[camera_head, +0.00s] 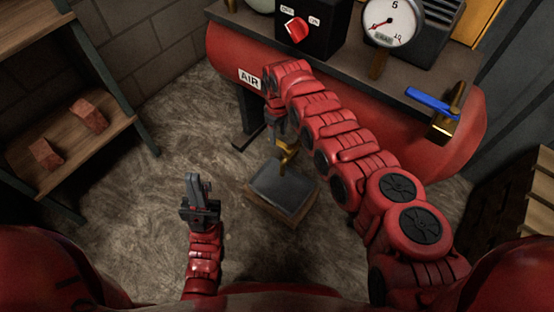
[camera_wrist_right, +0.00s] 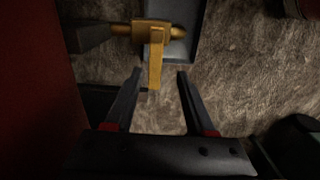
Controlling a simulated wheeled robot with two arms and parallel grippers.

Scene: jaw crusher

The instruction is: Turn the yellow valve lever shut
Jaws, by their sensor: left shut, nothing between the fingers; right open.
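The yellow valve lever (camera_wrist_right: 155,65) hangs from a brass valve body (camera_wrist_right: 157,33) in the right wrist view. The valve also shows in the head view (camera_head: 285,155), low under the red tank and partly behind my right arm. My right gripper (camera_wrist_right: 160,75) is open, and the lever's free end appears between its two fingertips. I cannot tell whether either finger touches it. My left gripper (camera_head: 199,184) is shut and empty, pointing up at the lower left, well away from the valve.
A grey tray (camera_head: 283,188) sits on the floor below the valve. The red air tank (camera_head: 228,58) carries a gauge (camera_head: 392,22), a red switch (camera_head: 297,28) and a blue-handled valve (camera_head: 432,102). Shelves with red blocks (camera_head: 88,115) stand left.

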